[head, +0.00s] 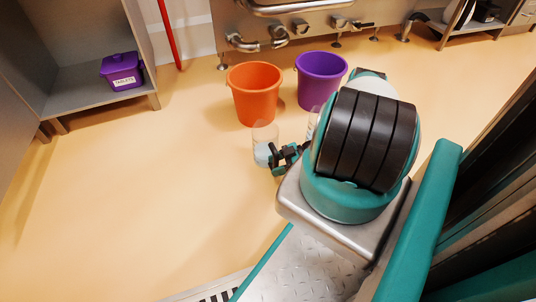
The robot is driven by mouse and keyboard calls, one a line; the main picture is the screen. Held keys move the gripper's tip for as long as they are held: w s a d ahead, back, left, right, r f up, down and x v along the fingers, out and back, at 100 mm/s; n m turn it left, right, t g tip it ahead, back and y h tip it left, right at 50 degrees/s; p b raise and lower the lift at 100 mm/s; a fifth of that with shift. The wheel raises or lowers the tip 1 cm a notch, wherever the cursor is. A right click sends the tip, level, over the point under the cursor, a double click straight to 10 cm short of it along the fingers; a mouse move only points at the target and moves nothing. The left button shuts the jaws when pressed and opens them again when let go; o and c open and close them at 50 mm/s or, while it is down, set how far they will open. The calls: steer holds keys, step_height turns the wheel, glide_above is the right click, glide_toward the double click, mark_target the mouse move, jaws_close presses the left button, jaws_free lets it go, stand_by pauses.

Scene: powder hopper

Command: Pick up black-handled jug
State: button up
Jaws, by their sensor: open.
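A clear jug (264,143) with pale contents in its lower part stands upright on the floor, in front of the orange bucket. My gripper (276,157), black and teal, is at the jug's right side, open. The jug's handle cannot be told apart from the dark gripper parts, and I cannot tell whether the fingers are around it or touching it. A second clear vessel (312,122) shows just to the right, mostly hidden behind my arm; its handle is not visible.
An orange bucket (255,92) and a purple bucket (320,80) stand behind the jug. A purple lidded box (122,70) sits on a grey shelf (85,90) at left. Steel pipework (300,26) is at the back. The floor to the left is clear.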

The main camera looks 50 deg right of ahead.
steer(key=shift+w+a, duration=0.1)
jaws_close()
stand_by(0.4)
